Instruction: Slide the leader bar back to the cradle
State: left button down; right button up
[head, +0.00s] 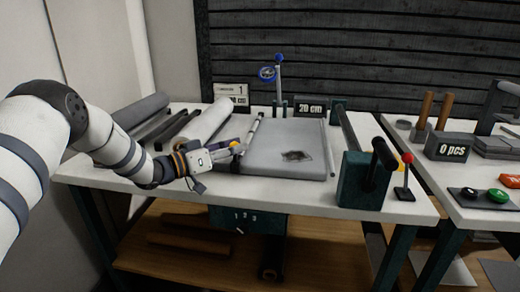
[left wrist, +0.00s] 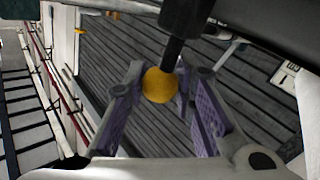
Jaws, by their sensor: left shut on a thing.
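A thin pale bar (head: 254,129), which looks like the leader bar, lies along the left edge of the grey sheet (head: 290,135). My left gripper (head: 237,149) is at the near end of this bar. In the left wrist view its purple-padded fingers (left wrist: 165,95) are around a yellow ball knob (left wrist: 158,86) on a black rod (left wrist: 176,50), and are shut on it. The cradle seems to be the pair of teal blocks, with the near one (head: 362,181) at the right carrying a dark roll (head: 350,132); I cannot tell for certain. My right gripper is out of view.
Grey and white rolls (head: 205,124) lie left of the sheet. A dark patch (head: 296,156) marks the sheet. A red-knobbed lever (head: 406,172) stands at the table's right edge. A "20 cm" sign (head: 310,106) and a blue-topped post (head: 279,85) stand behind.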

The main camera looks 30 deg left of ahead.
pick_arm(q)
jog(key=shift+s+a+f, duration=0.1)
jog(key=shift+s+a, duration=0.1)
jog(key=shift+a, duration=0.45)
jog(key=shift+s+a+r, duration=0.1)
jog(key=shift+s+a, duration=0.1)
jog(key=shift+a, duration=0.45)
jog(key=shift+s+a+f, duration=0.1)
jog(key=shift+s+a, duration=0.1)
jog(key=shift+a, duration=0.45)
jog(key=c, duration=1.3)
grip_release()
jog(key=v, duration=1.2)
